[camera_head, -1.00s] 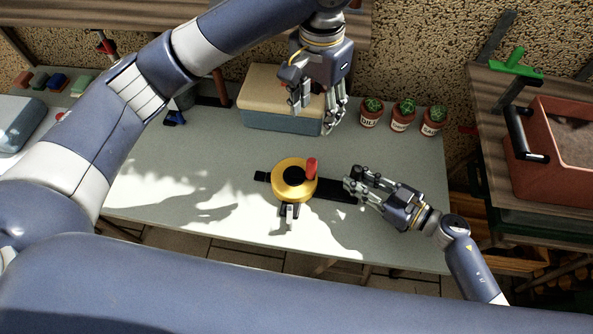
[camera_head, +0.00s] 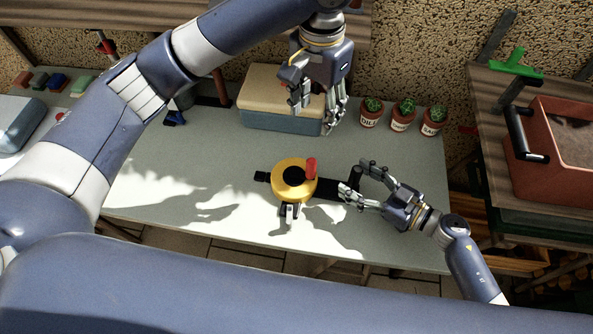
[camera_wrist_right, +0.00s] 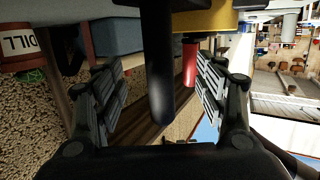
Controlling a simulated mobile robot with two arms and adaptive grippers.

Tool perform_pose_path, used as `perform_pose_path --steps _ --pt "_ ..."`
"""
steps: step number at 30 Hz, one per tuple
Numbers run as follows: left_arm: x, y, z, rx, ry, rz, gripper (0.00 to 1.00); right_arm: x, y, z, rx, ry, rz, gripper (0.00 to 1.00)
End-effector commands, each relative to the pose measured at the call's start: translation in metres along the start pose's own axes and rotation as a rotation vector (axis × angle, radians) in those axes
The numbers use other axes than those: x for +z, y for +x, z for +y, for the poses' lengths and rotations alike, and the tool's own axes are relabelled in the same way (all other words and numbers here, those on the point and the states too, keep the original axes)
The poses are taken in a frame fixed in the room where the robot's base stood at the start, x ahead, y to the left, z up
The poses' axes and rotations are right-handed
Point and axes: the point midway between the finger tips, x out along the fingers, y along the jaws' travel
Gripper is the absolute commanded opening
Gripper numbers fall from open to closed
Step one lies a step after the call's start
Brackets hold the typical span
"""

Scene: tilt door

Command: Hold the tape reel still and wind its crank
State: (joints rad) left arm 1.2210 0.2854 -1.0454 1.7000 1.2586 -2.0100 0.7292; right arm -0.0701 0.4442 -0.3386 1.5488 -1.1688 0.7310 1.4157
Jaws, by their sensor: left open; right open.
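The tape reel is a yellow disc (camera_head: 289,184) with a black hub, lying on the pale bench. Its red crank knob (camera_head: 311,168) stands up at the disc's right side. A black bar runs right from the reel to an upright black handle (camera_head: 355,178). My right gripper (camera_head: 354,184) is open, with its fingers on either side of the handle. In the right wrist view the handle (camera_wrist_right: 157,65) stands between the spread fingers, without clear contact; the red knob (camera_wrist_right: 190,65) and yellow disc (camera_wrist_right: 207,22) are beyond. My left gripper (camera_head: 316,113) is open and empty, high above the bench's back.
A blue box with a tan lid (camera_head: 272,100) stands at the back of the bench. Several potted plants (camera_head: 402,116) stand right of it. A grey clamp (camera_head: 290,211) sits at the reel's front. The bench left of the reel is mostly clear (camera_head: 190,160).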

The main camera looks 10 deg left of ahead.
Motion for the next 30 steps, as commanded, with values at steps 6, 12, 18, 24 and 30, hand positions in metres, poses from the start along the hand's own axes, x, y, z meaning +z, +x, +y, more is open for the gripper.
perform_pose_path --steps 6,12,18,24,30 --pt "0.000 0.000 0.000 0.000 0.000 0.000 0.50 0.000 0.000 0.000 0.000 0.000 0.000 0.79" --pt "0.000 0.000 0.000 0.000 0.000 0.000 0.50 0.000 -0.002 0.000 0.000 0.000 -0.001 0.79" --pt "0.000 0.000 0.000 0.000 0.000 0.000 0.50 0.002 -0.028 0.000 0.001 0.000 -0.004 0.79" --pt "0.000 0.000 0.000 0.000 0.000 0.000 0.50 0.002 -0.072 0.000 0.000 0.001 -0.005 0.79" --pt "0.000 0.000 0.000 0.000 0.000 0.000 0.50 0.001 -0.105 0.000 0.000 0.002 -0.003 0.79"
